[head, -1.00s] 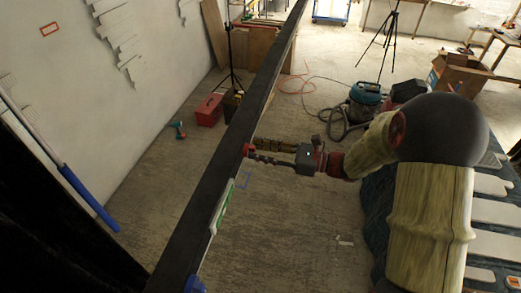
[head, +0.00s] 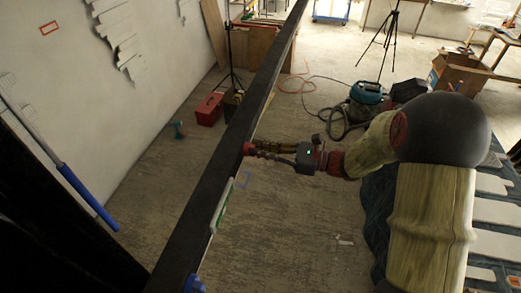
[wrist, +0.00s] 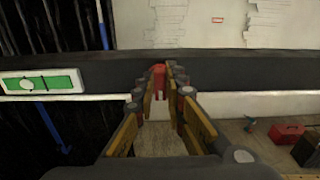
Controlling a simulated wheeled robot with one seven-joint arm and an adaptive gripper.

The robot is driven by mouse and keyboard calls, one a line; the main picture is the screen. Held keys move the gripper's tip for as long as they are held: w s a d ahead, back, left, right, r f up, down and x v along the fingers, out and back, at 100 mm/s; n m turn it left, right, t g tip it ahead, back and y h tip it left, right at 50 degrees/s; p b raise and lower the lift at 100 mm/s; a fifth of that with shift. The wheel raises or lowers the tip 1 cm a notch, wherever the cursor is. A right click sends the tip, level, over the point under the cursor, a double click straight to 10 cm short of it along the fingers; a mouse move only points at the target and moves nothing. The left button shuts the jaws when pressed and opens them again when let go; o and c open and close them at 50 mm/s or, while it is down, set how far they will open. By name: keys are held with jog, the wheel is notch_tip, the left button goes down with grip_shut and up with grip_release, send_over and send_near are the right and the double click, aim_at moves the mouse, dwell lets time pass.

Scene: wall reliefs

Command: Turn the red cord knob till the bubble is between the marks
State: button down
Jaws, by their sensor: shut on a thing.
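The red knob (wrist: 158,70) sits on the face of a long dark beam (wrist: 230,66). My gripper (wrist: 159,82) is shut on it, with one fingertip on each side. In the head view my gripper (head: 256,150) reaches in from the right to the red knob (head: 247,149), which is partly hidden. A white-framed level with a green vial (wrist: 60,80) is on the beam, left of the knob. A pale round bubble (wrist: 27,84) shows in the vial's left part. One dark mark is clear right of the bubble; the other is too small to place surely.
A red toolbox (head: 209,109) and a teal drill (head: 179,130) lie on the floor beyond the beam. A vacuum (head: 366,92), a tripod (head: 388,30) and a cardboard box (head: 460,72) stand at the back right. Floor right of the beam is largely clear.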

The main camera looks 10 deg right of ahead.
jog(key=shift+f+b, duration=0.1)
jog(key=shift+b, duration=0.2)
jog(key=n+b, duration=0.3)
jog(key=b, duration=0.2)
jog(key=n+b, duration=0.3)
jog(key=b, duration=0.1)
jog(key=n+b, duration=0.3)
jog(key=b, duration=0.2)
jog(key=shift+s+a+f+b, duration=0.15)
jog(key=shift+s+f+b, duration=0.05)
jog(key=shift+s+b, duration=0.15)
jog(key=shift+r+n, duration=0.1)
jog(key=shift+n, duration=0.3)
jog(key=c, duration=1.8)
grip_release()
jog(key=shift+c, duration=0.2)
